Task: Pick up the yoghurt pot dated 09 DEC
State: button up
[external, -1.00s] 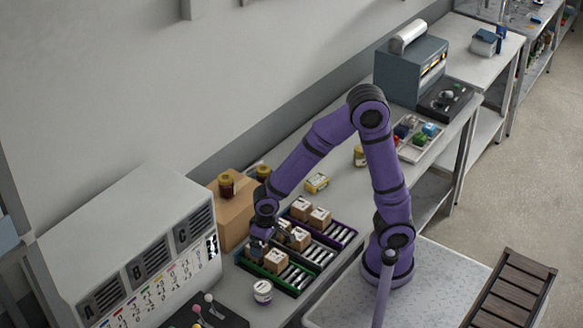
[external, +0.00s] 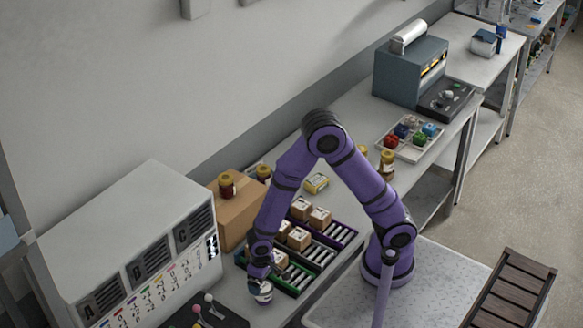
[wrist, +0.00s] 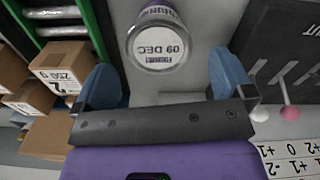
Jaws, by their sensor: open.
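The yoghurt pot (wrist: 158,42) stands on the bench, its lid label reading 09 DEC upside down in the wrist view. It has a white top and a purple-marked side. In the external view only part of the pot (external: 262,297) shows under my gripper (external: 260,284). In the wrist view my gripper (wrist: 164,84) is open, with one blue finger low on each side of the pot's line. The pot appears just beyond the fingertips, roughly centred between them.
A green-edged roller rack (wrist: 88,22) with cardboard boxes (wrist: 58,66) lies beside the pot. On the other side is a dark panel with lever knobs (wrist: 289,113). A white cabinet marked A, B, C (external: 130,240) stands left. Jars top a cardboard box (external: 236,215).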

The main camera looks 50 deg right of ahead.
aim_at(262, 286)
jog(key=shift+d+f, duration=0.1)
jog(key=shift+f, duration=2.2)
jog(key=c, duration=0.9)
jog(key=shift+c, duration=0.2)
